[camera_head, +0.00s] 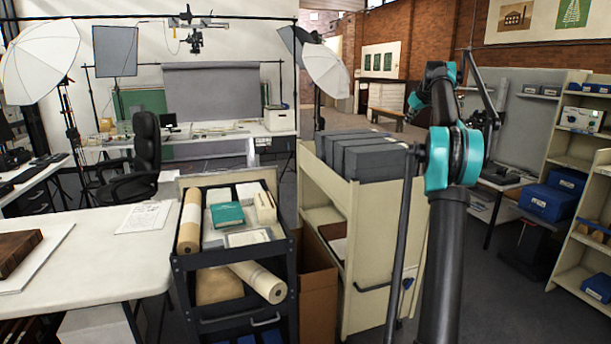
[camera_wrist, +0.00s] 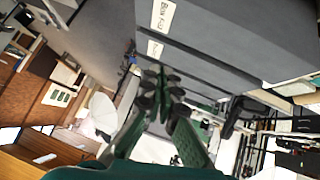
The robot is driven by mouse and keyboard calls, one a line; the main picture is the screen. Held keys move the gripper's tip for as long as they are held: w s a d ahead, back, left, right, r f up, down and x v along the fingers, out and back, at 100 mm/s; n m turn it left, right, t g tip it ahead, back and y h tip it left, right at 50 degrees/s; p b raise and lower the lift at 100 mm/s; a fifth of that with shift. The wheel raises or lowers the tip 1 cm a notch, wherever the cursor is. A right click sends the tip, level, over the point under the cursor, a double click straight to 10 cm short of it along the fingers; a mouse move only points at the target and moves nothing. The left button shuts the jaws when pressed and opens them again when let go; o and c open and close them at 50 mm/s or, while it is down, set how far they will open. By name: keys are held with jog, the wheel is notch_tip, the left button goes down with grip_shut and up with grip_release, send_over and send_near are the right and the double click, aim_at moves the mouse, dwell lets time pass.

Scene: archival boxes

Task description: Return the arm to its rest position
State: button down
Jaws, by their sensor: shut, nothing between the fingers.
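My arm (camera_head: 455,160), black with teal joints, stands raised and folded at the right of the head view, in front of the cart and shelves. My gripper (camera_wrist: 160,84) shows in the wrist view with its green fingers and dark pads drawn together, holding nothing. In the head view I cannot make out its fingers. Grey archival boxes (camera_head: 375,158) stand in a row on top of a cream cart (camera_head: 370,230), left of my arm. A large grey surface with white labels (camera_wrist: 162,16) fills the top of the wrist view; no contact with the fingers is visible.
A dark trolley (camera_head: 290,275) with rolls and books stands left of the cream cart. A white table (camera_head: 95,245) is at the left. Cream shelving (camera_head: 565,235) with blue boxes (camera_head: 548,200) stands at the right. Open floor shows behind the cart.

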jog(key=s+a+f+m+g, duration=0.1)
jog(key=s+a+f, duration=0.75)
jog(key=s, duration=0.25)
jog(key=s+a+f+m+g, duration=0.1)
jog(key=s+a+f+g, duration=0.1)
jog(key=s+a+f, duration=0.85)
jog(key=s+a+f+m, duration=0.1)
jog(key=s+f, duration=0.6)
jog(key=s, duration=0.6)
jog(key=s+a+f+g, duration=0.1)
jog(key=s+f, duration=0.7)
jog(key=s, duration=0.5)
jog(key=s+a+f+m+g+h, duration=0.1)
jog(key=s+f, duration=0.7)
jog(key=s, duration=0.5)
jog(key=shift+s+a+m, duration=0.2)
jog(key=shift+a+m, duration=0.1)
jog(key=shift+a, duration=0.1)
jog(key=shift+f, duration=0.1)
